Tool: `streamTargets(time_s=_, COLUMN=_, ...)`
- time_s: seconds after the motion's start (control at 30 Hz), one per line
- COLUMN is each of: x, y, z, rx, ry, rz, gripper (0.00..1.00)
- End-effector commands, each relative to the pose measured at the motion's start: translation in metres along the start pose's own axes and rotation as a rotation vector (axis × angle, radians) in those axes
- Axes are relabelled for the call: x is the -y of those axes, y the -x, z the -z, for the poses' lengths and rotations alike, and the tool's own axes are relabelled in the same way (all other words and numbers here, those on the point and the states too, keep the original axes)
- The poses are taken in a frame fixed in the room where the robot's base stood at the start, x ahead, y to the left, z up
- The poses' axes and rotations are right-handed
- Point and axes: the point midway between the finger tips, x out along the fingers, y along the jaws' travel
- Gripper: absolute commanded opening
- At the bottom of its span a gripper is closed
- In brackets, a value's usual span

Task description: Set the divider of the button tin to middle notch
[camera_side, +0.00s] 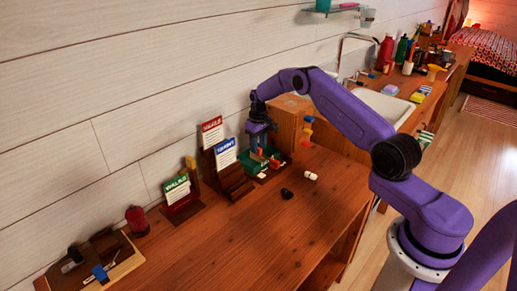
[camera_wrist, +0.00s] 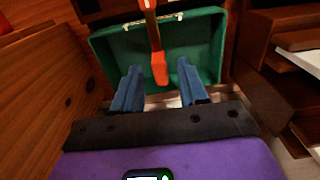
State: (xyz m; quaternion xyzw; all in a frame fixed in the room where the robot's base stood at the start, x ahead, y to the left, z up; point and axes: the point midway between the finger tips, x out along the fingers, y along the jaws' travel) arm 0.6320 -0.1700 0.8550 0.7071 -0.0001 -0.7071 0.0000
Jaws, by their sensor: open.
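The button tin is a green open box (camera_wrist: 112,48) in the wrist view. It also shows in the side view (camera_side: 257,166), below my gripper and partly hidden by it. An orange-red bar (camera_wrist: 157,50), which looks like the divider, runs from the tin's far side toward me. A pale strip with marks (camera_wrist: 168,17) lies along the far rim; I cannot tell which notch the bar is at. My gripper (camera_wrist: 158,68) has its two blue fingers apart, one on each side of the bar's near end, with gaps showing. It also shows in the side view (camera_side: 258,146).
A wooden box (camera_side: 290,122) stands right behind the tin. Card holders with a blue-headed card (camera_side: 225,154) and a green-headed card (camera_side: 176,189) stand to the left. A black piece (camera_side: 287,193) and a white piece (camera_side: 311,176) lie in front. The front tabletop is mostly clear.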

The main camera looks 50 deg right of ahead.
Motion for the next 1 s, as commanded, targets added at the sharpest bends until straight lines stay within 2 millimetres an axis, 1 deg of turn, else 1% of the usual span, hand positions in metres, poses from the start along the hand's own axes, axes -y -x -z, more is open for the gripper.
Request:
streamTargets(time_s=0.03, x=0.000, y=0.011, z=0.001, rx=-0.004, ry=0.000, rz=-0.001, gripper=0.43)
streamTargets(time_s=0.4, x=0.000, y=0.089, z=0.001, rx=-0.005, ry=0.001, rz=-0.001, gripper=0.43)
streamTargets(time_s=0.6, x=0.000, y=0.127, z=0.001, rx=-0.005, ry=0.001, rz=-0.001, gripper=0.43)
streamTargets(time_s=0.8, x=0.000, y=0.148, z=0.000, rx=-0.003, ry=0.001, rz=-0.001, gripper=0.43)
streamTargets(time_s=1.0, x=0.000, y=0.153, z=0.000, rx=0.000, ry=0.001, rz=0.000, gripper=0.43)
